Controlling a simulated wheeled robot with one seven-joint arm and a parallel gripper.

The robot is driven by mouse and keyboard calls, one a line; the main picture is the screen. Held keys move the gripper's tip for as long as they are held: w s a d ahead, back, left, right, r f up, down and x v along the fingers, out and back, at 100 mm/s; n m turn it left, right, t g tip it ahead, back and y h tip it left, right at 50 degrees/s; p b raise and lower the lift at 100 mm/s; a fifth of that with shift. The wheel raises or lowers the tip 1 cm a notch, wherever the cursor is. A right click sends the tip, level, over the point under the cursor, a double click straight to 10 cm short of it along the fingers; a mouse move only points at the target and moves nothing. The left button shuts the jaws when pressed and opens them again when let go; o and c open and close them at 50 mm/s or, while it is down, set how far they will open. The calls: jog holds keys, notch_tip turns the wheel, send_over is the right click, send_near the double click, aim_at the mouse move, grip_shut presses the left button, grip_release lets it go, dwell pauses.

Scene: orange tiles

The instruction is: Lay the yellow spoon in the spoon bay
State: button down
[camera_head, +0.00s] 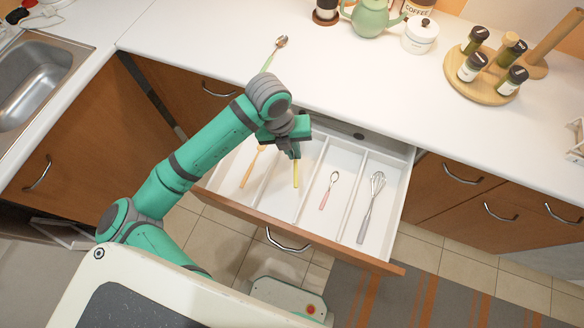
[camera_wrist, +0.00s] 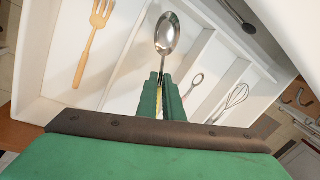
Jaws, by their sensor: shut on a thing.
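The yellow spoon (camera_head: 295,174) hangs from my gripper (camera_head: 294,153) over the open drawer (camera_head: 338,248). In the wrist view its silver bowl (camera_wrist: 167,33) points away beyond the green fingers (camera_wrist: 160,88), and a bit of yellow handle shows between them. My gripper is shut on the handle. The spoon appears above the bay second from left, between the fork and the small pink-handled spoon (camera_head: 328,190); no other utensil shows in that bay. I cannot tell whether the spoon touches the drawer floor. The arm hides the drawer's back left part.
A wooden fork (camera_head: 252,168) lies in the leftmost bay and a whisk (camera_head: 372,205) in the rightmost. Thin white dividers (camera_head: 313,180) separate the bays. A green-handled spoon (camera_head: 273,53) lies on the counter behind. A teapot (camera_head: 371,17) and spice rack (camera_head: 483,85) stand farther back.

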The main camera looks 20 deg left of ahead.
jog(key=shift+f, duration=4)
jog(key=c, duration=1.9)
grip_release()
jog(key=shift+f, duration=0.15)
jog(key=shift+a, duration=0.1)
notch_tip(320, 180, up, 12)
jog(key=a, duration=0.2)
jog(key=shift+s, duration=0.45)
jog(key=shift+w, duration=0.1)
